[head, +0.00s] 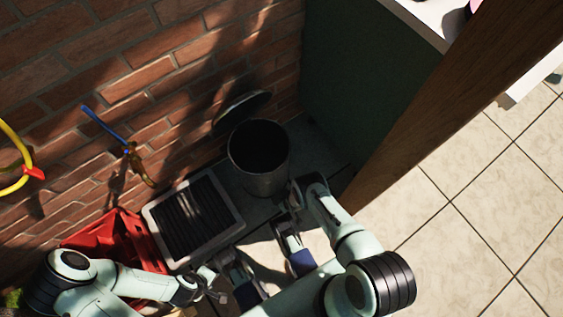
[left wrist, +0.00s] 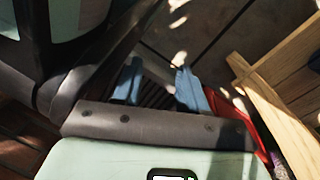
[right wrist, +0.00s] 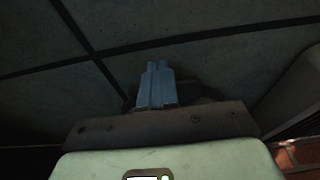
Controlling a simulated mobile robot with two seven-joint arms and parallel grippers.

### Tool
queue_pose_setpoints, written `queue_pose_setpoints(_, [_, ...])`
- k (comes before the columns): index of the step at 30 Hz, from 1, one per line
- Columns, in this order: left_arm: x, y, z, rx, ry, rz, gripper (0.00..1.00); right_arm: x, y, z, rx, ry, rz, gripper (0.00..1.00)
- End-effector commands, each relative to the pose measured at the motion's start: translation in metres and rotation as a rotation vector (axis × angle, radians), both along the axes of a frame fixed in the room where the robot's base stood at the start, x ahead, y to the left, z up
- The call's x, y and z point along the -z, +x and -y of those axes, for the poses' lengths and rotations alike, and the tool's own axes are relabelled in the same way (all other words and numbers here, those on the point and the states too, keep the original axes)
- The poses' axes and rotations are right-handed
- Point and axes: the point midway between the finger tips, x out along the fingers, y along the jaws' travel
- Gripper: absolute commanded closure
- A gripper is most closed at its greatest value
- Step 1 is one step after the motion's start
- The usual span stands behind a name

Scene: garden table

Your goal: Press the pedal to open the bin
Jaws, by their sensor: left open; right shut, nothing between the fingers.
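The bin (head: 279,182) is a dark metallic cylinder standing by the brick wall. Its round lid (head: 240,112) is raised and tilted back toward the wall, and the dark opening shows. My right gripper is low at the near right side of the bin; its fingertips are hidden in the head view. In the right wrist view its blue fingers (right wrist: 154,70) are shut together and empty, close to the dark paving. A dark shape shows behind them, but I cannot tell whether it is the pedal. My left gripper (left wrist: 160,88) is open and empty, away from the bin.
A grey-framed slatted box (head: 152,222) stands left of the bin, with a red crate (head: 105,232) beyond it. A green panel (head: 360,75) and a wooden post (head: 455,100) stand at the right. Tools and a yellow hose hang on the wall.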

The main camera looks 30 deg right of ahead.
Motion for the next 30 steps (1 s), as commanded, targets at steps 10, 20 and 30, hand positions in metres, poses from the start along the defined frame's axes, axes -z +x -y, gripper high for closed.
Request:
queue_pose_setpoints(10, [-0.067,0.062,0.012,0.017,0.006,0.216,0.57,-0.072,-0.016,0.002,0.0,0.0,0.0,1.0])
queue_pose_setpoints(20, [-0.095,0.034,0.031,0.05,-0.043,0.147,0.57,-0.123,-0.03,0.003,0.0,-0.001,0.0,1.0])
queue_pose_setpoints(30, [-0.097,0.027,0.034,0.056,-0.053,0.129,0.57,-0.129,-0.033,0.003,0.0,0.0,-0.001,1.0])
